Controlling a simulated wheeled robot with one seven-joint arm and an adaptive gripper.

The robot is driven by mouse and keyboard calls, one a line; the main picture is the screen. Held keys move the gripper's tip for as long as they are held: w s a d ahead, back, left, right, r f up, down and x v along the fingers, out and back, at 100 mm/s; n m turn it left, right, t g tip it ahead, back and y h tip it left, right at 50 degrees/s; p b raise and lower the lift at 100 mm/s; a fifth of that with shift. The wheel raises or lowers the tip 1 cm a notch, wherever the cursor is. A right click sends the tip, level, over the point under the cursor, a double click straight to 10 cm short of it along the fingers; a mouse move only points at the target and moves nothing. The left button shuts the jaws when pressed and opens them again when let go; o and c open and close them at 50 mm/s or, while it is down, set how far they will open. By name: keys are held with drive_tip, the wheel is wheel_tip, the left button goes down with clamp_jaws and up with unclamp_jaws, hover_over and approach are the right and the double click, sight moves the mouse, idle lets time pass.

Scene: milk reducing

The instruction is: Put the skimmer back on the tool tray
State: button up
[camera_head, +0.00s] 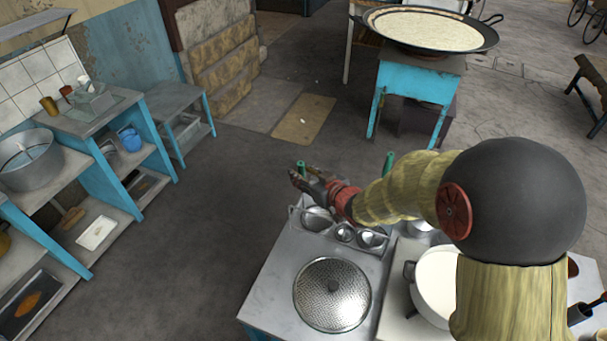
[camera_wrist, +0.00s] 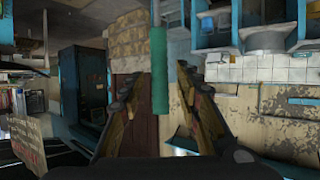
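The tool tray (camera_head: 297,222) is a metal holder at the back of the counter. Several round metal tool heads (camera_head: 316,219) sit in it. One green handle (camera_head: 301,168) rises by its left end and another (camera_head: 388,163) farther right, behind my arm. Which tool is the skimmer I cannot tell. My gripper (camera_head: 306,181) is above the tray's left part, close to the left green handle. In the wrist view my gripper (camera_wrist: 159,82) has its fingers spread, with a green handle (camera_wrist: 159,65) on a thin metal rod showing between them. A gap shows on both sides of it.
A round, dimpled metal piece (camera_head: 332,294) lies on the counter (camera_head: 268,300) in front of the tray. A white-filled pot (camera_head: 437,287) stands to the right, partly behind my arm. Blue shelves (camera_head: 105,170) stand left; a wide pan (camera_head: 425,28) on a blue stand is behind. Open floor lies between.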

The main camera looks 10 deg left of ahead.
drive_tip(key=shift+d+r, duration=0.1)
drive_tip(key=shift+r, duration=0.1)
drive_tip(key=p+v, duration=0.2)
drive_tip(key=v, duration=0.9)
drive_tip(key=shift+s+d, duration=0.25)
drive_tip(key=shift+s, duration=0.1)
drive_tip(key=shift+r, duration=0.1)
drive_tip(key=s+d+r+m+t+h, duration=0.1)
drive_tip(key=d+r+m+h, duration=0.3)
drive_tip(key=d, duration=0.6)
drive_tip(key=s+d+r+m+h, duration=0.15)
drive_tip(key=d+r+h, duration=0.3)
drive_tip(key=d, duration=0.65)
drive_tip(key=s+d+r+m+g, duration=0.1)
drive_tip(key=s+d+m+g, duration=0.1)
drive_tip(key=s, duration=0.9)
drive_tip(key=s+d+r+m+g+h, duration=0.1)
drive_tip(key=s+d, duration=0.3)
drive_tip(key=s, duration=0.7)
drive_tip(key=shift+s+d+r+m+g, duration=0.15)
drive_tip(key=shift+s+r+m+g, duration=0.05)
drive_tip(key=shift+r+m+g, duration=0.55)
drive_tip(key=shift+f, duration=0.2)
